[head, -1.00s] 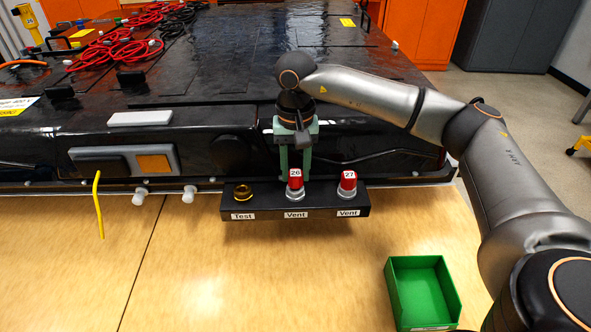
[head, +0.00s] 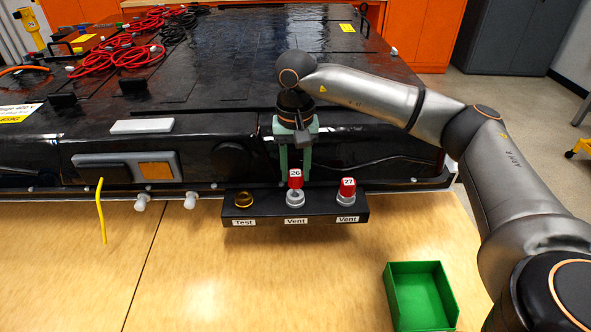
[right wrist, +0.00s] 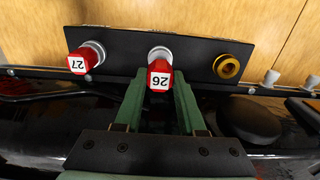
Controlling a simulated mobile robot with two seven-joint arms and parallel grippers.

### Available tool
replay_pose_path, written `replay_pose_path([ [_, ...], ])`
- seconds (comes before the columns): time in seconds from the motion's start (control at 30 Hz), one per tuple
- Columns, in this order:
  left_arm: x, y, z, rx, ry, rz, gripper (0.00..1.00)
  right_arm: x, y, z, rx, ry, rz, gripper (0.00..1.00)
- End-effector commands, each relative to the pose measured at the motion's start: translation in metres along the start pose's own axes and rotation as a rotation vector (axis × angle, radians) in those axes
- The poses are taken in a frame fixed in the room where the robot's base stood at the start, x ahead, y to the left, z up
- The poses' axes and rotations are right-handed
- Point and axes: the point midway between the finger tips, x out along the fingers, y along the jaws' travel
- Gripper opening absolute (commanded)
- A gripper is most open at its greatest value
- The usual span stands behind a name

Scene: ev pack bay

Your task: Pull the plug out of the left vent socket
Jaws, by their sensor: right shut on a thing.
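The black socket block (head: 268,212) at the front of the pack has a Test socket and two Vent sockets. The red plug 26 (head: 296,178) is held between the green fingers of my right gripper (head: 296,172), just above the left vent socket (head: 296,198). The socket's grey ring and opening show below the plug. In the right wrist view, plug 26 (right wrist: 159,76) sits between the fingertips, with the grey socket (right wrist: 160,53) beyond it. The red plug 27 (head: 347,188) sits in the right vent socket. My left gripper is not in view.
The brass Test socket (head: 243,197) is empty. A green open bin (head: 395,298) stands on the wooden table to the right. The table in front of the block is clear.

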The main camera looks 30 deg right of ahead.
Motion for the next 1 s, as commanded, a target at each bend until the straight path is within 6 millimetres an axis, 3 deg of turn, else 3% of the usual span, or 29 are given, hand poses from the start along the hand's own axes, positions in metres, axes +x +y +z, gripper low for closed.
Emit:
replay_pose_path([
  [0.7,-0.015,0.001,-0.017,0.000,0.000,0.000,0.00,-0.031,0.000,0.000,0.000,0.000,-0.001,0.00],
  [1.0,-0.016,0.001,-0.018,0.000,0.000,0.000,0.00,-0.033,0.000,0.000,0.000,0.000,0.000,0.00],
])
